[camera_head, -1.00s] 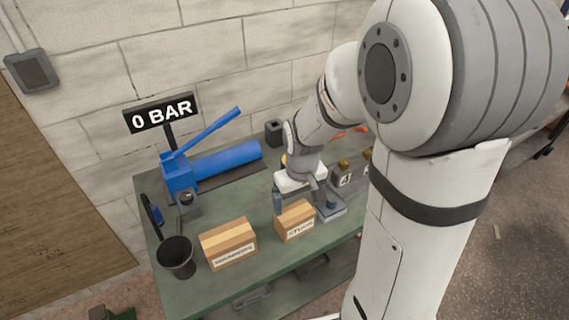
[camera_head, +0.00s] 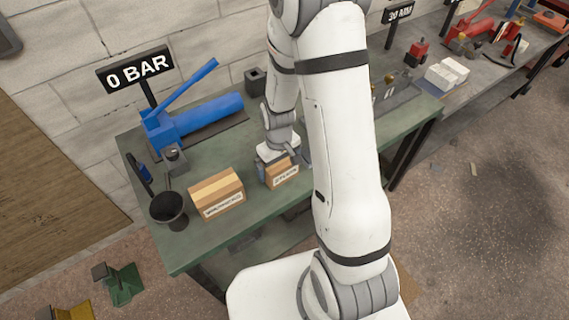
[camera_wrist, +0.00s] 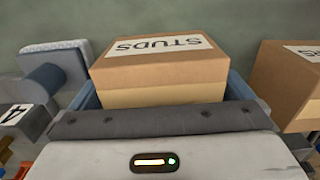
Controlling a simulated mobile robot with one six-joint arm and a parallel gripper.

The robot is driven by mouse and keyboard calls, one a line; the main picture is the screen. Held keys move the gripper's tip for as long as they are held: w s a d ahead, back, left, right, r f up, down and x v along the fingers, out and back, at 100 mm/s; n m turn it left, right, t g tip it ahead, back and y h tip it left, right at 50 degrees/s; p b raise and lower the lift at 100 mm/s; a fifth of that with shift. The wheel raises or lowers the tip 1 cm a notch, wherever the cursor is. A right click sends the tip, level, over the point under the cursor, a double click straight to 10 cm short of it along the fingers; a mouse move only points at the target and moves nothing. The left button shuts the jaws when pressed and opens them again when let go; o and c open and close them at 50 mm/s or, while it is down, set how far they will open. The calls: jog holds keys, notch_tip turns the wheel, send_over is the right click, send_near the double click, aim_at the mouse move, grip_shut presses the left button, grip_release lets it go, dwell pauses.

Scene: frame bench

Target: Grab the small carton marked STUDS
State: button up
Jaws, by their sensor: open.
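The small carton marked STUDS (camera_wrist: 160,72) is a brown box with a white label, upside down in the wrist view. In the head view the carton (camera_head: 283,178) sits on the green bench, right of a larger carton. My gripper (camera_wrist: 164,92) is open, with one blue finger on each side of the STUDS carton. Slim gaps seem to show beside it, but I cannot tell whether either finger touches. In the head view my gripper (camera_head: 279,163) is low over the carton's back, and my arm hides its right side.
The larger carton (camera_head: 217,195) stands close on the left; its edge also shows at the right in the wrist view (camera_wrist: 288,83). A dark cup (camera_head: 168,209) and a blue press (camera_head: 195,117) with a 0 BAR sign (camera_head: 136,68) are further left. Grey blocks lie left in the wrist view.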

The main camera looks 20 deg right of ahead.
jog(key=shift+f, duration=0.6)
jog(key=shift+c, duration=0.2)
jog(key=c, duration=1.2)
